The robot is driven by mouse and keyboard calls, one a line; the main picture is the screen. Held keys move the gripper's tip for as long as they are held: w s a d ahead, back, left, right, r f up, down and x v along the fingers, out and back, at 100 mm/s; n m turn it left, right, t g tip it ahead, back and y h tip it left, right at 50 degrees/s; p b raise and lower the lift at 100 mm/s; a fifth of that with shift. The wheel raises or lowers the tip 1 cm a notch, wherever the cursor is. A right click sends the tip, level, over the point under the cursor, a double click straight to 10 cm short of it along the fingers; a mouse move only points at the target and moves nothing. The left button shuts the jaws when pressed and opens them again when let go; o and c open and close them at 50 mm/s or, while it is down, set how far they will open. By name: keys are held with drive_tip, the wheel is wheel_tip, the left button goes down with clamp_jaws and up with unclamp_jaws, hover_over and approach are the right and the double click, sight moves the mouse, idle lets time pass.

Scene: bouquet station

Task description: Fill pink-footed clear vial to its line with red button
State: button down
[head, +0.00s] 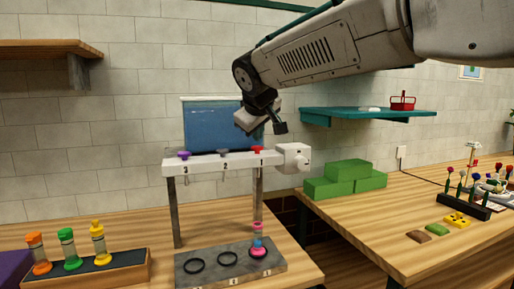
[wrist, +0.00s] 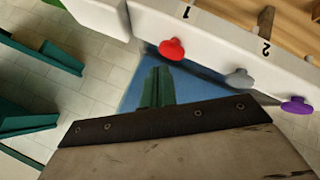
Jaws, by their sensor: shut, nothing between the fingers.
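The dispenser's white bar (head: 215,164) carries a red button (head: 257,150) at the right, over mark 1. The red button shows closer in the wrist view (wrist: 172,49). The pink-footed vial (head: 259,243) stands upright at the right-hand place of the grey base, below the bar's right end. Blue shows low in it and pink near its top; its line and exact level are too small to tell. My gripper (head: 280,127) is shut and empty, above and right of the red button, apart from it. Its fingers (wrist: 157,85) show in the wrist view.
A purple button (head: 184,155) and a grey button (wrist: 238,78) share the bar. A blue tank (head: 213,124) stands behind. A rack (head: 120,268) of several coloured vials is at left, green blocks (head: 346,180) at right. A teal shelf (head: 365,115) hangs right of my gripper.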

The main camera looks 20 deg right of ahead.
sight(258, 148)
drive_tip(key=shift+f, duration=0.1)
drive_tip(key=shift+f, duration=0.3)
drive_tip(key=shift+f, duration=0.6)
idle(0.8)
drive_tip(key=shift+r, duration=1.05)
drive_tip(key=shift+r, duration=2.5)
idle(1.2)
